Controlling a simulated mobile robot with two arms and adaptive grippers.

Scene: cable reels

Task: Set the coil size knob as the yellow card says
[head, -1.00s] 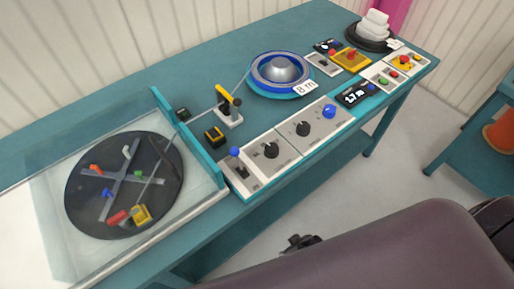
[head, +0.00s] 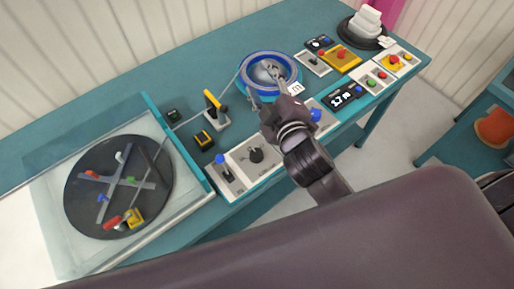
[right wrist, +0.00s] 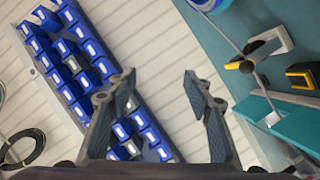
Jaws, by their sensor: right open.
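A black knob (head: 256,155) stands on a light grey panel on the front part of the teal bench. A second knob panel, to its right, is mostly hidden behind my right arm. I cannot read which knob is for coil size. No yellow card can be made out in either view. My right gripper (head: 270,100) is over the bench, near the blue-rimmed reel (head: 268,74) and behind the panels. In the right wrist view my right gripper (right wrist: 159,80) has its fingers wide apart and empty. My left gripper is out of view.
A blue-knobbed lever (head: 222,166) is left of the knob. A yellow-handled post (head: 215,108) stands behind. The clear-covered turntable (head: 80,205) is at left. A display (head: 345,97) and buttons are at right. The right wrist view shows blue bins (right wrist: 72,55).

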